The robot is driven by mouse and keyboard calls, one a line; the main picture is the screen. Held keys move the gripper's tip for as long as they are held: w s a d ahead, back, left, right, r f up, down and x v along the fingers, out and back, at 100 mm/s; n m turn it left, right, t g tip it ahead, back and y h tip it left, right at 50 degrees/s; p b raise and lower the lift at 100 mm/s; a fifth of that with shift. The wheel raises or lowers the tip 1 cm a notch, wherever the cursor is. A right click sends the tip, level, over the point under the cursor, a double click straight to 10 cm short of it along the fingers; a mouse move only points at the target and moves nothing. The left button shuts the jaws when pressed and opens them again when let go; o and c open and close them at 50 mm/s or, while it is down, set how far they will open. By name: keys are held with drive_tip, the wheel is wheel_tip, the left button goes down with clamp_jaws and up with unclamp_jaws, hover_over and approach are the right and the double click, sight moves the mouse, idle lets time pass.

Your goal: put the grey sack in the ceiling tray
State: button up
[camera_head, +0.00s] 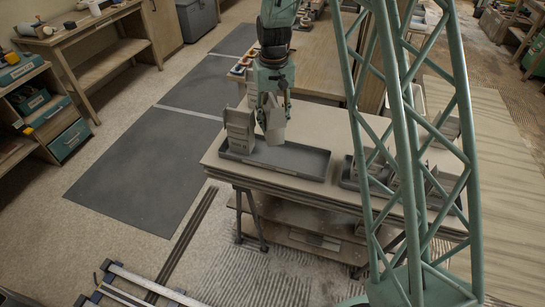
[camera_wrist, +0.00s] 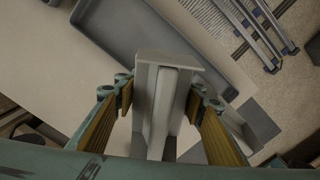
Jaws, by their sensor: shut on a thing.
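My gripper (camera_head: 272,92) points down above the bench and is shut on a pale grey sack (camera_head: 275,122). In the wrist view the sack (camera_wrist: 165,100) sits upright between the yellow-padded fingers of my gripper (camera_wrist: 163,115). A long dark grey tray (camera_head: 300,175) lies on the bench below; it also shows in the wrist view (camera_wrist: 98,22). The held sack appears over this tray, near its back side; I cannot tell if it touches. No label shows which tray is the ceiling tray.
A second dark tray (camera_head: 350,183) with several grey items is on the right of the bench (camera_head: 335,135), partly hidden by my green lattice column. The right part of the long tray is empty. A wooden table (camera_head: 325,60) stands behind. Metal rails (camera_head: 140,285) lie on the floor.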

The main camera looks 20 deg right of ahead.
sight(276, 131)
drive_tip(key=shift+s, duration=0.1)
idle(0.3)
drive_tip(key=s+m, duration=0.2)
drive_tip(key=m, duration=0.1)
drive_tip(key=s+f+m+p, duration=0.1)
drive_tip(key=s+m, duration=0.1)
drive_tip(key=m, duration=0.1)
drive_tip(key=s+m, duration=0.2)
drive_tip(key=m, duration=0.1)
drive_tip(key=s+f+m+p, duration=0.1)
drive_tip(key=s+m, duration=0.1)
drive_tip(key=m, duration=0.1)
drive_tip(key=shift+s, duration=0.1)
drive_tip(key=s+m+p, duration=0.2)
drive_tip(key=s+m, duration=0.7)
drive_tip(key=m, duration=0.3)
drive_tip(key=shift+s+f+m, duration=0.3)
drive_tip(key=shift+s+f, duration=0.05)
drive_tip(key=shift+f, duration=0.05)
drive_tip(key=shift+w, duration=0.1)
drive_tip(key=w, duration=0.5)
drive_tip(key=w+f, duration=0.1)
drive_tip(key=w, duration=0.4)
drive_tip(key=w+p, duration=0.1)
drive_tip(key=w, duration=0.4)
drive_tip(key=shift+f, duration=0.2)
drive_tip(key=shift+w, duration=0.1)
